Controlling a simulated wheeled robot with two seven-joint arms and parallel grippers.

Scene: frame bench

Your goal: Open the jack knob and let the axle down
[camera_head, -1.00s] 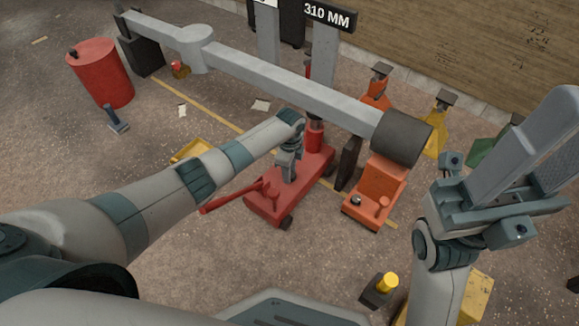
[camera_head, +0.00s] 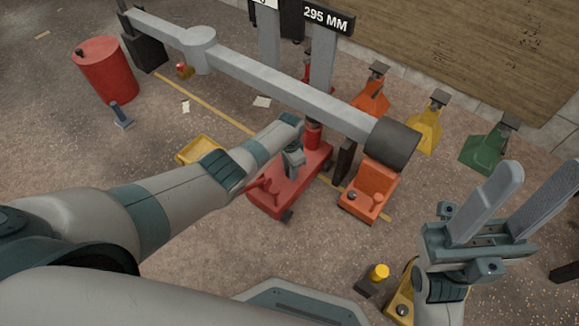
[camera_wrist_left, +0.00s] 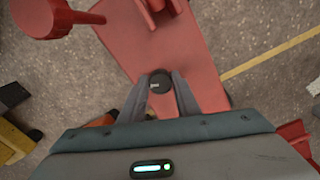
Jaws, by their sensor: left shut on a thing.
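The red jack (camera_head: 280,196) stands on the floor under the grey axle (camera_head: 287,92), whose right end carries a dark drum-shaped hub (camera_head: 393,146). The sign (camera_head: 328,18) behind reads 295 MM. My left gripper (camera_head: 292,158) is at the jack, its fingers mostly hidden by the wrist in the head view. In the left wrist view it is shut on the dark round jack knob (camera_wrist_left: 160,82), a finger on each side. The red jack body (camera_wrist_left: 185,40) lies beyond the knob. My right gripper (camera_head: 543,172) is open and empty at the right, its fingers wide apart.
An orange jack (camera_head: 370,190) stands beside the hub. Orange, yellow and green stands (camera_head: 487,150) line the wall. A red drum (camera_head: 105,70) is at the left. Open floor lies in front of the jack.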

